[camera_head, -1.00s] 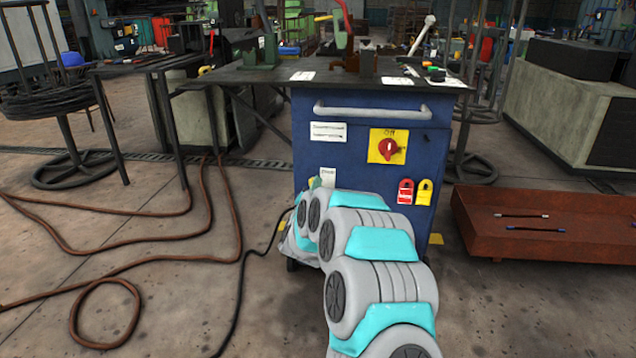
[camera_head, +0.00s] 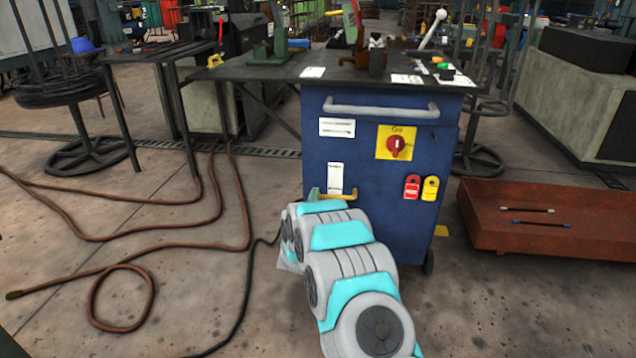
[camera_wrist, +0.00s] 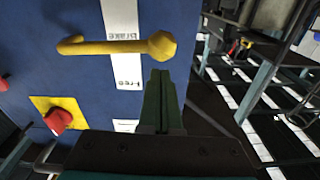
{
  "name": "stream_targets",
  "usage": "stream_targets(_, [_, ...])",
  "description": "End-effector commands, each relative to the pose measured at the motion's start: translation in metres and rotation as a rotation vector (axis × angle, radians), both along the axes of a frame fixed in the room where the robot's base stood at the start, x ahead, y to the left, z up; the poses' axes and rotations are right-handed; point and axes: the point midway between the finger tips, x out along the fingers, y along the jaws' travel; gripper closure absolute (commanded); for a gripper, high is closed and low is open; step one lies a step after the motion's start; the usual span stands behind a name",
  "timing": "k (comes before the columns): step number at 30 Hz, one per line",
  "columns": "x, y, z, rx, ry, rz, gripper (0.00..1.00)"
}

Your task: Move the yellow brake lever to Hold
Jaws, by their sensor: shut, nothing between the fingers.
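The yellow brake lever (camera_head: 338,197) is low on the front of the blue cabinet (camera_head: 350,110), partly behind my arm. In the wrist view the lever (camera_wrist: 110,46) crosses a white label strip (camera_wrist: 125,72) reading "Brake" and "Free". Its rounded knob (camera_wrist: 162,45) is at the right end. My gripper (camera_wrist: 161,75) has its green fingers shut and empty, with tips just below the knob in that picture. A gap shows between tips and knob, but depth is hard to judge. In the head view the gripper (camera_head: 313,193) is beside the lever's left end.
A red rotary switch on a yellow plate (camera_head: 383,142) and red and yellow padlocks (camera_head: 412,185) are on the cabinet front. A grey handle bar (camera_head: 380,109) runs above them. A rust-red tray (camera_head: 490,225) stands at right. Brown hoses (camera_head: 245,215) lie on the floor at left.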

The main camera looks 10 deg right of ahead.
Motion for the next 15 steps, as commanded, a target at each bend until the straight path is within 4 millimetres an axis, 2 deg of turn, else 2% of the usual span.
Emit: stream_targets(15, [-0.001,-0.002,-0.060,-0.417,0.131,-0.001,1.00])
